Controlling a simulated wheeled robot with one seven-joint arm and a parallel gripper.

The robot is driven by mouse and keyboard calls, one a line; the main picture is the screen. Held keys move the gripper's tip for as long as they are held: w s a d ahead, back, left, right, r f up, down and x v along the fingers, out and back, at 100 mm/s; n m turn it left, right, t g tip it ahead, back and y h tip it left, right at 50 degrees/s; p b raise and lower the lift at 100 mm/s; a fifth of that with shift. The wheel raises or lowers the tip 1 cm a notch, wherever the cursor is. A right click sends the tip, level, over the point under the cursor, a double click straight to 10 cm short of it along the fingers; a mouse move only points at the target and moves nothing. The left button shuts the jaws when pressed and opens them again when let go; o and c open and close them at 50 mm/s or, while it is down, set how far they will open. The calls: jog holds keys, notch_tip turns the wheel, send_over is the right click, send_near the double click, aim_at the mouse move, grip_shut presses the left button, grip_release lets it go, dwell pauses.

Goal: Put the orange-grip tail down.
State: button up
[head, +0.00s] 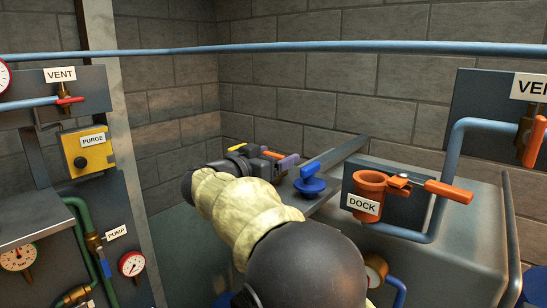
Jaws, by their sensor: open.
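My gripper (252,160) is at the end of my arm near the middle of the view, over the left end of the grey cabinet top. It is open, and my arm hides much of what lies under it. A small orange-red piece (273,154) shows just past the gripper, between a yellow piece (239,147) and a purple piece (288,163). I cannot tell whether it is the orange-grip tail, or whether the gripper touches it. An orange cup labelled DOCK (368,185) stands to the right, with an orange handle (449,191) sticking out beside it.
A blue valve handle (312,178) stands between the gripper and the dock. A blue pipe (300,47) crosses the view above. A grey cabinet (466,218) fills the right. Panels with gauges and a yellow PURGE box (88,152) stand at left.

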jog(key=b+v, duration=0.4)
jog(key=v, duration=0.8)
jog(key=shift+b, duration=0.3)
